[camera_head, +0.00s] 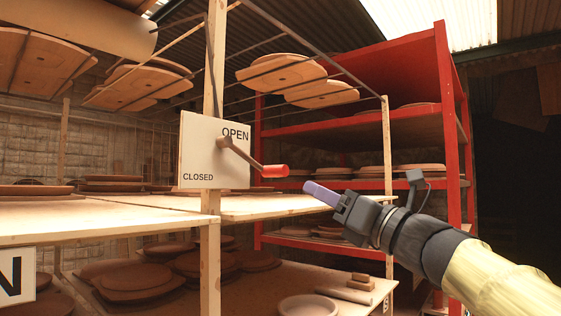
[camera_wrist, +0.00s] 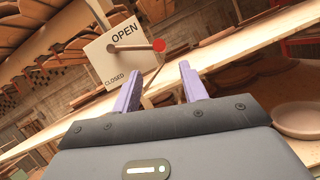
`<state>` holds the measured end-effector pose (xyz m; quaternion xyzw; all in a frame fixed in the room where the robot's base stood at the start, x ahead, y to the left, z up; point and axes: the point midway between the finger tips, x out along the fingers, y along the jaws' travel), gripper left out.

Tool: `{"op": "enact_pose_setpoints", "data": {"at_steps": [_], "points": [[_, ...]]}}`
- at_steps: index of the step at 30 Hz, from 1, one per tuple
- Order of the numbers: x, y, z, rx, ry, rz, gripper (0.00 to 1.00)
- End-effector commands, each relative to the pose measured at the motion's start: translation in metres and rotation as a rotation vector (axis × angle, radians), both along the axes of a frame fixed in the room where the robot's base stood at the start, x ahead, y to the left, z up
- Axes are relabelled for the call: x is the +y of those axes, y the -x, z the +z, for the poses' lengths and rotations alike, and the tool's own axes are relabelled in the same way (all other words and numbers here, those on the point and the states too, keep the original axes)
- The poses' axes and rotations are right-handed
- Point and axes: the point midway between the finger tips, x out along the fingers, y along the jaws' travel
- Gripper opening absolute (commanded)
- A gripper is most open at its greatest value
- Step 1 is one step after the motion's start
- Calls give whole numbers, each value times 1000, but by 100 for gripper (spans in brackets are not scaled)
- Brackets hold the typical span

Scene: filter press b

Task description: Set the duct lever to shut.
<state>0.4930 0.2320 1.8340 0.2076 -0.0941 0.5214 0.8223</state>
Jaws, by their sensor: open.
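The duct lever (camera_head: 241,155) is a dark arm with a red handle (camera_head: 274,171). It is mounted on a white board (camera_head: 190,150) fixed to a wooden post. The board reads OPEN at upper right and CLOSED at lower left. The lever points right and slightly down, below the word OPEN. My gripper (camera_head: 312,190) is to the right of the red handle and a little lower, apart from it. In the wrist view my gripper (camera_wrist: 160,82) has its two purple fingers spread with nothing between them. The red handle (camera_wrist: 159,46) shows beyond the fingertips.
Wooden shelves (camera_head: 105,217) with flat clay-coloured pieces extend left and behind the post. A red rack (camera_head: 449,120) stands behind my arm. A round dish (camera_head: 308,305) sits on the lower shelf. Open space lies between my gripper and the handle.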

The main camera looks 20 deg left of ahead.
Motion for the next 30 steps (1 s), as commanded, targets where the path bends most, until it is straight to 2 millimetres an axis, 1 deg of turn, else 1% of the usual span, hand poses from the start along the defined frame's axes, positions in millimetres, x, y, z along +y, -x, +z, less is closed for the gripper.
{"op": "enact_pose_setpoints", "data": {"at_steps": [1,18,24,30], "points": [[8,-4,8,2,1,2,43],[79,-42,40,3,0,1,43],[94,-51,45,0,0,-1,43],[98,-53,44,0,0,-1,43]]}}
